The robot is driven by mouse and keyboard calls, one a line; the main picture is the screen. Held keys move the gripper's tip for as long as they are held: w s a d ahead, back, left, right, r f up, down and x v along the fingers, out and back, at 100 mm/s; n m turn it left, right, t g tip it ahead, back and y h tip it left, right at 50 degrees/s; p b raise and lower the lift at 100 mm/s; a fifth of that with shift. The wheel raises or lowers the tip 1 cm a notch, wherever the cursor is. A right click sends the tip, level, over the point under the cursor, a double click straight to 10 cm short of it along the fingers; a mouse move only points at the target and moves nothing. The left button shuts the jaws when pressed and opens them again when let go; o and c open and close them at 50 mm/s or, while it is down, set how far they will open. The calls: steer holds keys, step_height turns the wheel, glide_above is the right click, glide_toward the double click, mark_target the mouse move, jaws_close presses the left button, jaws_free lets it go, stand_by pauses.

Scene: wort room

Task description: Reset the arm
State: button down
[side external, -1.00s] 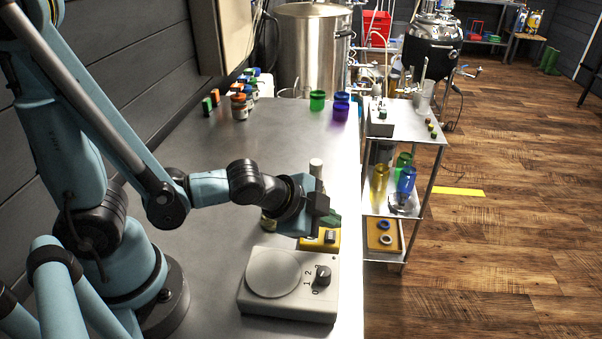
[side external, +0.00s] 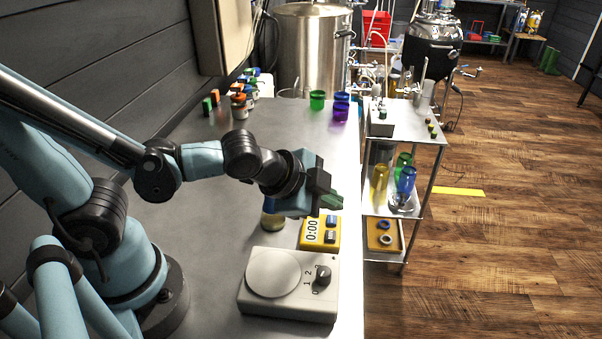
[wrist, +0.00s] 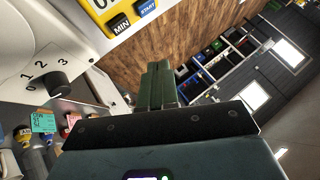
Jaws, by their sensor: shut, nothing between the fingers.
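My gripper (side external: 332,199) is at the right edge of the steel bench, above and beyond the white hotplate, pointing right and tilted in the side view. In the wrist view, its green fingers (wrist: 158,84) are together with nothing between them. My arm reaches across the bench from the left. No held object shows in either view.
The white hotplate (side external: 257,305) with a dial stands at the bench front, beside the yellow timer (side external: 333,235). A small jar (side external: 272,220) stands behind, partly hidden by my gripper. Several bottles and cups stand at the back. A steel cart (side external: 434,137) stands right.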

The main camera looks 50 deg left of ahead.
steer(key=s+a+r+n+g+y, duration=0.1)
steer(key=s+a+r+n+g, duration=0.1)
steer(key=a+n, duration=0.7)
steer(key=shift+s+r+n, duration=0.85)
steer(key=shift+r+n, duration=0.05)
steer(key=shift+r, duration=0.05)
steer(key=w+d+r+m+g, duration=0.3)
steer(key=w+d+m+g, duration=0.2)
steer(key=d+m+g, duration=0.2)
steer(key=shift+d+r+m, duration=0.4)
steer(key=shift+d+m, duration=0.6)
steer(key=shift+d, duration=0.05)
steer(key=shift+f, duration=0.1)
